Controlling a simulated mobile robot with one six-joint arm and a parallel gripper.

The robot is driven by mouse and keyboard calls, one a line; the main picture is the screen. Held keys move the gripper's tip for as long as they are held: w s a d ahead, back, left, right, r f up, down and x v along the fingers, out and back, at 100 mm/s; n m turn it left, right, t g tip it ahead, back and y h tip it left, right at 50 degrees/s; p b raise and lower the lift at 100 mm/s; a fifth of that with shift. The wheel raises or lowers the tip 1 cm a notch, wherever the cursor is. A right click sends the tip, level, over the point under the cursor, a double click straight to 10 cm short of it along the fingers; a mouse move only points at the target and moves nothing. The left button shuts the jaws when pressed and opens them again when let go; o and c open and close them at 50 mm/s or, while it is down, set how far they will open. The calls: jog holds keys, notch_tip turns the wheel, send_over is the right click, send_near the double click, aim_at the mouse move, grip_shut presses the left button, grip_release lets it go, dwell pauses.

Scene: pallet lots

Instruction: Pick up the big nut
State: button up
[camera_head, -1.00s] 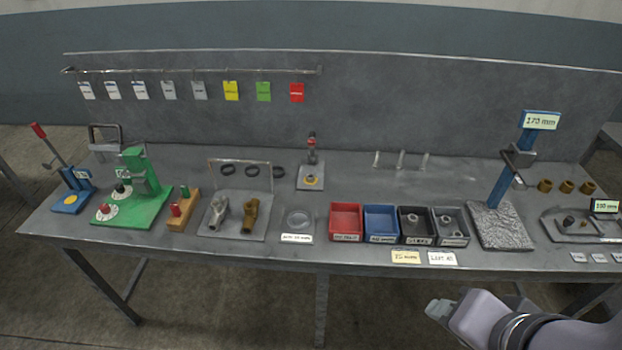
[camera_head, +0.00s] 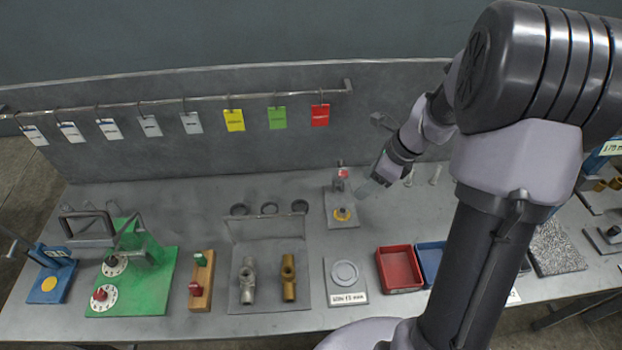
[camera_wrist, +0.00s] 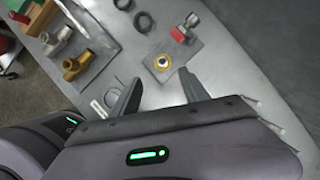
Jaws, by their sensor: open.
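In the wrist view the round piece (camera_wrist: 162,63) lies just beyond the fingertips. My gripper (camera_head: 368,187) is open, above and to the right of the plate in the head view. In the wrist view its two fingers (camera_wrist: 158,84) are spread with nothing between them.
A round dish (camera_head: 345,272), metal fittings on a tray (camera_head: 268,303), a wooden block (camera_head: 201,281) and a green fixture (camera_head: 151,290) stand left. Tags hang from a rail above. Dark rings lie behind.

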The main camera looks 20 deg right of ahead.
jog(key=b, duration=0.4)
send_over(341, 210)
jog(key=s+d, duration=0.2)
notch_tip(341, 210, down, 10)
jog(key=shift+s+a+r, duration=0.15)
jog(key=shift+r, duration=0.05)
jog(key=b+x, duration=0.1)
jog(key=x, duration=0.1)
jog(key=b+x, duration=0.2)
jog(key=x, duration=0.1)
jog(key=shift+w+f, duration=0.2)
jog(key=shift+w, duration=0.05)
jog(key=shift+r, duration=0.15)
grip_shut()
